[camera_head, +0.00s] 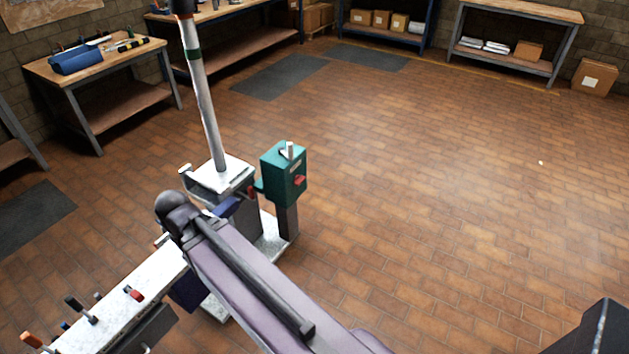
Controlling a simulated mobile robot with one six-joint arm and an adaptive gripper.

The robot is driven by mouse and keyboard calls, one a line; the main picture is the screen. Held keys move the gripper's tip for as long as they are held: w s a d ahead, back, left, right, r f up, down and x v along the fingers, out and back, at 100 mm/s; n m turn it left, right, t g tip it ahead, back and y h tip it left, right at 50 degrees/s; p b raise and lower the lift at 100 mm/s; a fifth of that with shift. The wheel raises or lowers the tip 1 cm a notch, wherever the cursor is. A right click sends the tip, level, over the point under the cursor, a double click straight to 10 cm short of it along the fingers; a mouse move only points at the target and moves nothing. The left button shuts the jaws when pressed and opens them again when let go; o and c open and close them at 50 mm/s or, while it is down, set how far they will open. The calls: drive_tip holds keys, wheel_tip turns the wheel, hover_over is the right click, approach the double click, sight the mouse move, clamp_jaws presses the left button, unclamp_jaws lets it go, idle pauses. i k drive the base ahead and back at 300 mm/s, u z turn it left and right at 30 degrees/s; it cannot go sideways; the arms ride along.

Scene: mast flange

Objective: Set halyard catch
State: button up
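A pale mast (205,95) with a dark green band stands upright on a light-topped grey base block (243,170). A teal box (283,180) stands on a dark post just right of the base. It has a small pale lever-like part (289,150) on top and a red part (300,180) on its front. Another small red part (251,193) shows between base and box. I cannot tell which part is the halyard catch. My mauve arm reaches in from the bottom and covers part of the mast base area. I cannot make out my gripper's fingers.
A pale narrow worktop (113,315) with several handled tools lies at lower left, close to my arm. A wooden workbench (103,62) stands at back left, with shelves (520,62) and a cardboard box (594,78) at the back. The brick-tiled floor (450,190) at right is clear.

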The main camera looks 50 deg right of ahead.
sight(297, 180)
drive_tip(key=z, duration=1.2)
drive_tip(key=k, duration=0.95)
drive_tip(key=i, duration=0.9)
